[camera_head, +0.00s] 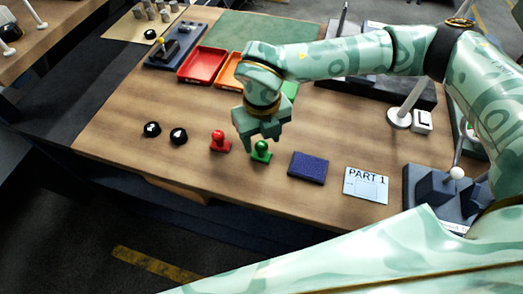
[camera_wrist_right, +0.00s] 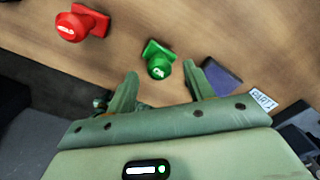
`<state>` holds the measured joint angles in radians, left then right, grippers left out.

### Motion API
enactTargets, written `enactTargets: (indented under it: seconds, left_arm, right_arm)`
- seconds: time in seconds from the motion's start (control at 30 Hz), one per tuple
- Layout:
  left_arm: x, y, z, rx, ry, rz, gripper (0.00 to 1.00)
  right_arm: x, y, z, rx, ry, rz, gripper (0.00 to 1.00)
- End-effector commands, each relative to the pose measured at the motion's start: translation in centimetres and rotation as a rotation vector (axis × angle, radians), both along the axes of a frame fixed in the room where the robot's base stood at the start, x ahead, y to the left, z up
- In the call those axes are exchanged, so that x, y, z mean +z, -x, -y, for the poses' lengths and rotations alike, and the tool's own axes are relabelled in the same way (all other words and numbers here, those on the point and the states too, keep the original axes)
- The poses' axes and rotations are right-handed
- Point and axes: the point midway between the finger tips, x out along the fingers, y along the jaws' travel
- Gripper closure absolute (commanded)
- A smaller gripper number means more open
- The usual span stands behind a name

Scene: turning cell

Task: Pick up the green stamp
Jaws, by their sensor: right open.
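The green stamp (camera_head: 261,151) stands upright on the wooden table (camera_head: 120,110), near its front edge. In the right wrist view the green stamp (camera_wrist_right: 159,62) shows just beyond the gap between the fingers. My right gripper (camera_head: 262,140) is open and empty, with its fingers above and just behind the stamp in the head view. In the wrist view my right gripper (camera_wrist_right: 160,82) has its fingertips on either side of the stamp's line, apart from it. The red stamp (camera_head: 220,142) stands to the left; it also shows in the wrist view (camera_wrist_right: 76,25). My left gripper is out of view.
A dark blue pad (camera_head: 308,167) and a PART 1 card (camera_head: 366,185) lie to the right. Two black round items, the left one (camera_head: 152,129) and the right one (camera_head: 178,136), sit left. A red tray (camera_head: 203,65) and an orange tray (camera_head: 229,71) stand behind.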

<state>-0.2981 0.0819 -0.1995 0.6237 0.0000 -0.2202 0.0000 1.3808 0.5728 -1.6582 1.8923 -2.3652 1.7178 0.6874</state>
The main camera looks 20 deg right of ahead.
Motion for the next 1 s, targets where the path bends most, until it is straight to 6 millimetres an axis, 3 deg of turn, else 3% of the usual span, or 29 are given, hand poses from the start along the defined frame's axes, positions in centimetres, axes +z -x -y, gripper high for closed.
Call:
enactTargets:
  seconds: [0.13,0.37,0.5,0.53,0.83,1.0]
  left_arm:
    - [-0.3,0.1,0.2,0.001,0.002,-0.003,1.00]
    - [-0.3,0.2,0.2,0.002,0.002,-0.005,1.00]
    - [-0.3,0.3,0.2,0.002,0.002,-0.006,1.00]
    - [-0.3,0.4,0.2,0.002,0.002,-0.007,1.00]
    - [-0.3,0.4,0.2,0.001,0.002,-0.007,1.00]
    - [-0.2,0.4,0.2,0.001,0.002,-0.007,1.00]
  right_arm:
    - [-2.3,0.0,-0.1,-0.001,0.000,-0.002,0.47]
    - [-2.4,0.0,0.0,-0.001,0.000,0.000,0.50]
    - [-2.4,0.0,0.0,-0.001,0.000,0.000,0.89]
    - [-2.4,0.0,0.0,-0.001,0.000,0.000,0.95]
    - [-2.3,-0.1,0.0,-0.001,0.000,0.000,0.95]
    - [-1.1,-0.1,-0.1,0.000,-0.001,0.002,0.95]
